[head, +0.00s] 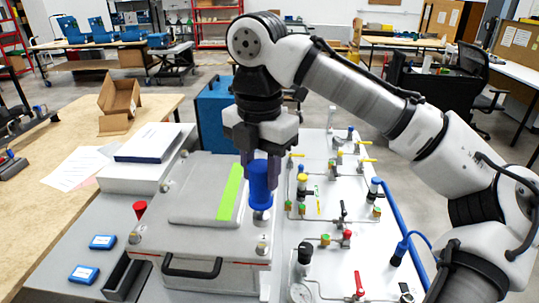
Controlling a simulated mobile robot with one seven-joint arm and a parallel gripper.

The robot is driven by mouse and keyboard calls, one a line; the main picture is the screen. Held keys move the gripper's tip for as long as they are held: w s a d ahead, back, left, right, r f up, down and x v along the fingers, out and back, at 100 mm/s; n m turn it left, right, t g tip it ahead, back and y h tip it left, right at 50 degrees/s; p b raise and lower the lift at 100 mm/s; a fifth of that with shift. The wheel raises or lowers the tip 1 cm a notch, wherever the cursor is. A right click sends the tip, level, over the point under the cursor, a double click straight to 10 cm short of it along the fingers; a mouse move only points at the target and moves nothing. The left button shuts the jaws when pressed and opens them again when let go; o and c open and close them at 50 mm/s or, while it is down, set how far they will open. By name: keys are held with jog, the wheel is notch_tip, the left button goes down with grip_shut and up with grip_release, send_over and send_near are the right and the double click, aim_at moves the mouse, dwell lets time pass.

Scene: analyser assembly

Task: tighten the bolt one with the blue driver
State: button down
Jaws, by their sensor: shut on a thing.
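My gripper (262,172) points straight down and is shut on the blue driver (261,185), which it holds upright. The driver's lower end is over a round metal bolt (262,217) on the right side of the grey box lid. I cannot tell for sure whether the driver's tip is seated on the bolt. Another bolt (263,246) stands at the lid's front right corner, and one more (135,238) at its front left. No label shows which is bolt one. The grey analyser box (200,255) has a black front handle and a green strip on its lid.
Right of the box, a white panel (335,255) carries valves, pipes and a gauge (300,292). Two blue boxes (103,242) and a black tray (122,278) lie at the left. A red cap (140,208) stands beside the lid. A wooden table (60,140) is further left.

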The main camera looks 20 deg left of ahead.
aim_at(262, 198)
jog(key=shift+s+f+b, duration=0.15)
jog(key=shift+f+b, duration=0.55)
jog(key=shift+b, duration=0.15)
notch_tip(262, 198, down, 3)
jog(key=b, duration=0.3)
jog(key=shift+r, duration=0.1)
jog(key=shift+f, duration=1.05)
